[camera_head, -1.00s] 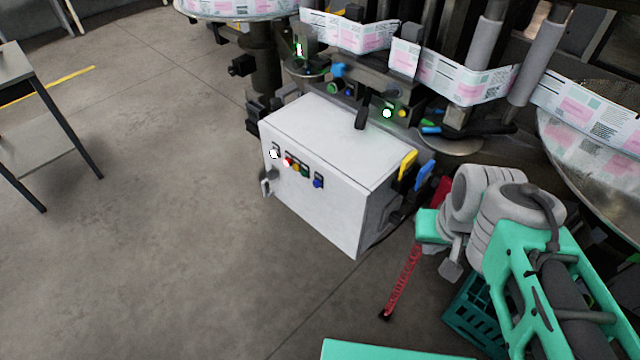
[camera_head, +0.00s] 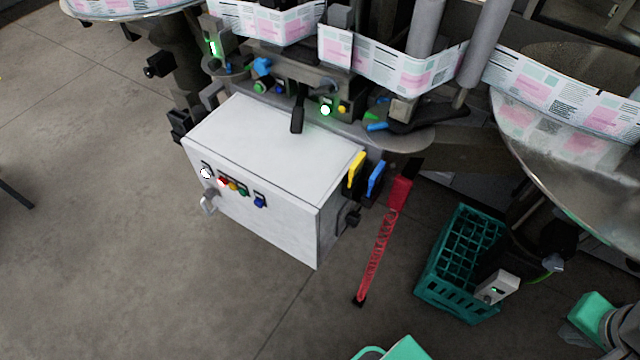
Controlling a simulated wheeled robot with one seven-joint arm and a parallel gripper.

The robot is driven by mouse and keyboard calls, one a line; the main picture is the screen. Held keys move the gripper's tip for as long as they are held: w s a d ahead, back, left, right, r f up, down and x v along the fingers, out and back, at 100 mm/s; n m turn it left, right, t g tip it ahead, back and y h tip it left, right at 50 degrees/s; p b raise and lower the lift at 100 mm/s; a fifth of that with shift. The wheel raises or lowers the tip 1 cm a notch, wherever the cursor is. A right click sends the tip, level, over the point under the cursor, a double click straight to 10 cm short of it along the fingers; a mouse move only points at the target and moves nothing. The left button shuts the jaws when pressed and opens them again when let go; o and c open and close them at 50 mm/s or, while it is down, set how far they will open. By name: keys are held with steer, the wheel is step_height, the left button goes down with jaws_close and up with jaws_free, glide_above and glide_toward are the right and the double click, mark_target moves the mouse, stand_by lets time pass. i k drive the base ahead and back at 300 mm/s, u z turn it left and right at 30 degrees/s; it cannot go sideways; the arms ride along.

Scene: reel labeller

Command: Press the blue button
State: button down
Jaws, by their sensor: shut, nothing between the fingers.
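A blue button (camera_head: 260,202) is at the right end of a row of controls on the front of the white cabinet (camera_head: 255,150). Green, yellow and red buttons and a white lamp sit to its left. Nothing covers the blue button. My gripper is not in view; only teal and grey parts of my arm show at the lower right edge, well apart from the cabinet.
Labelling machinery with reel webs (camera_head: 410,72) stands behind the cabinet. A teal crate (camera_head: 440,292) and a red slanted strip (camera_head: 378,255) are to its right. Yellow (camera_head: 356,170) and blue (camera_head: 376,180) handles stick out at its right side. Floor in front is clear.

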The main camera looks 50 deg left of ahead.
mark_target(258, 203)
steer(key=z, duration=0.15)
steer(key=k, duration=1.75)
steer(key=u, duration=2.4)
steer(key=i, duration=0.5)
steer(key=u, duration=0.1)
